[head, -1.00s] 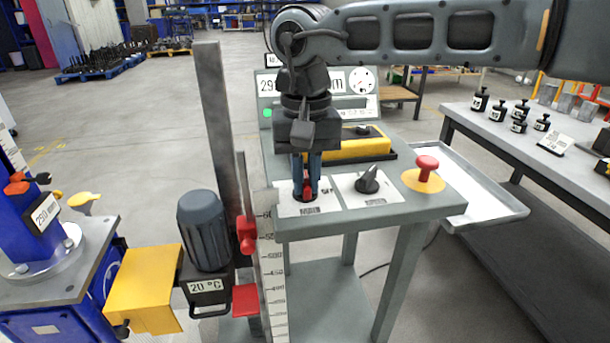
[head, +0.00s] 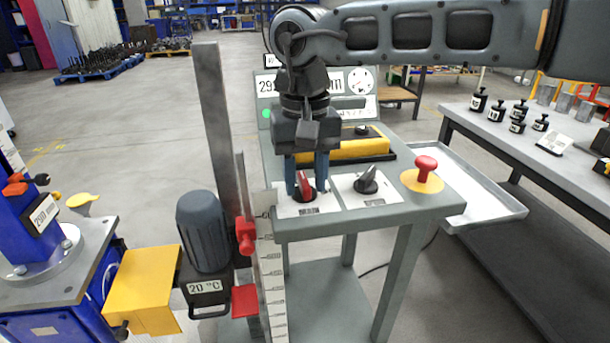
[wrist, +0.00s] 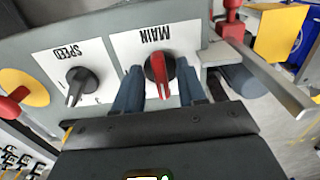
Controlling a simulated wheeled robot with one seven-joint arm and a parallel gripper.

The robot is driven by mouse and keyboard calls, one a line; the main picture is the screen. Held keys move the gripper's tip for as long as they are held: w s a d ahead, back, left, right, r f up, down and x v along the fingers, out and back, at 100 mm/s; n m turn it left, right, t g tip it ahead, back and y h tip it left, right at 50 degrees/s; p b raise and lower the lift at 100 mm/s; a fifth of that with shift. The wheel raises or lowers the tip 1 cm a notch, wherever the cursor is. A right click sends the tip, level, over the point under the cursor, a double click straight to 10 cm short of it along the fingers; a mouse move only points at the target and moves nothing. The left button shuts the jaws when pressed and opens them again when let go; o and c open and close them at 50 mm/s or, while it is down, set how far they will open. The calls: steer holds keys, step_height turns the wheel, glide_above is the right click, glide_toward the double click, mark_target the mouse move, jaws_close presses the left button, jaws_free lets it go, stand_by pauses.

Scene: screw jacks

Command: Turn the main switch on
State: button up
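The main switch (head: 305,188) is a red knob on a black round base, on a white plate on the grey console top. In the wrist view the red switch (wrist: 157,70) sits beside the upside-down word MAIN, its handle slightly slanted. My gripper (head: 307,184) points down over it, with one blue finger on each side. In the wrist view my gripper (wrist: 160,85) is open, with gaps between the fingers and the red handle. The fingers hide part of the plate.
The black speed knob (head: 367,180) and a red mushroom button (head: 426,168) are right of the switch. A yellow box (head: 355,149) lies behind. A green lamp (head: 266,113) shows on the console. A tall grey column (head: 218,140) stands at left.

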mark_target(305, 182)
steer(key=shift+r, duration=0.1)
step_height(305, 182, up, 8)
steer(key=shift+f, duration=0.2)
stand_by(0.3)
